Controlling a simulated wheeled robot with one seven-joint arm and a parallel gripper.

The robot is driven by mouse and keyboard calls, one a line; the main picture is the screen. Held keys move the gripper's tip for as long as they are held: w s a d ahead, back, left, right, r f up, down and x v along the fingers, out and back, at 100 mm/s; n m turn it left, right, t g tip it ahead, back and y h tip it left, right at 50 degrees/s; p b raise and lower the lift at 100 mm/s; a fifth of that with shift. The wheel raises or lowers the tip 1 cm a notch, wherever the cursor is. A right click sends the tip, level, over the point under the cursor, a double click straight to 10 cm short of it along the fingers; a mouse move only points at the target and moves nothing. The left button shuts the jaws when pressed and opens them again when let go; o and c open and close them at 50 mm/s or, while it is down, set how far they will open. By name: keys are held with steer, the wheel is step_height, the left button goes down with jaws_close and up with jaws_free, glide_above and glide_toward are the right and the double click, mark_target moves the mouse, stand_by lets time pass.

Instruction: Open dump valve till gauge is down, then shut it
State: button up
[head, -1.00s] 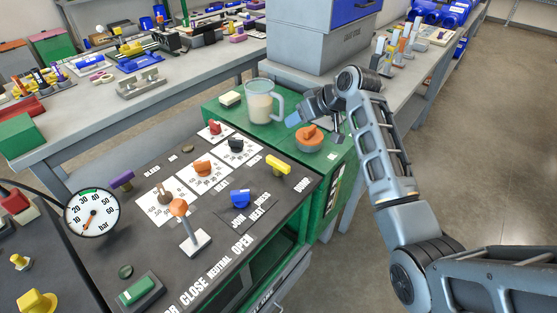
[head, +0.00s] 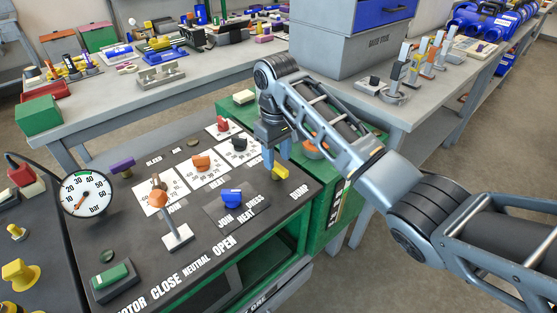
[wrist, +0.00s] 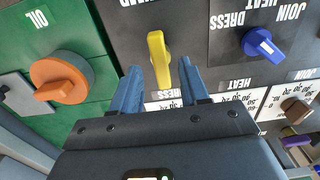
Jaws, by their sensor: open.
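The yellow dump valve handle (head: 279,174) stands on the black panel by the word DUMP, at the panel's right. In the wrist view the handle (wrist: 157,55) points lengthwise away from me, in line with the gap between my fingers. My gripper (head: 276,156) is open just above and behind the handle; its blue fingers (wrist: 158,82) lie to either side of the handle's near end, not closed on it. Contact cannot be told. The round white gauge (head: 87,194), marked in bar, is at the panel's left; its orange needle points to the lower left, the low-number side.
An orange OIL knob (wrist: 60,80) is on the green surface beside the panel. A blue knob (head: 232,198), an orange-topped lever (head: 158,198) and several other knobs share the panel. My arm partly hides the green top and the orange knob in the head view.

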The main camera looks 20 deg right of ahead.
steer(key=shift+f, duration=1.1)
jaws_close()
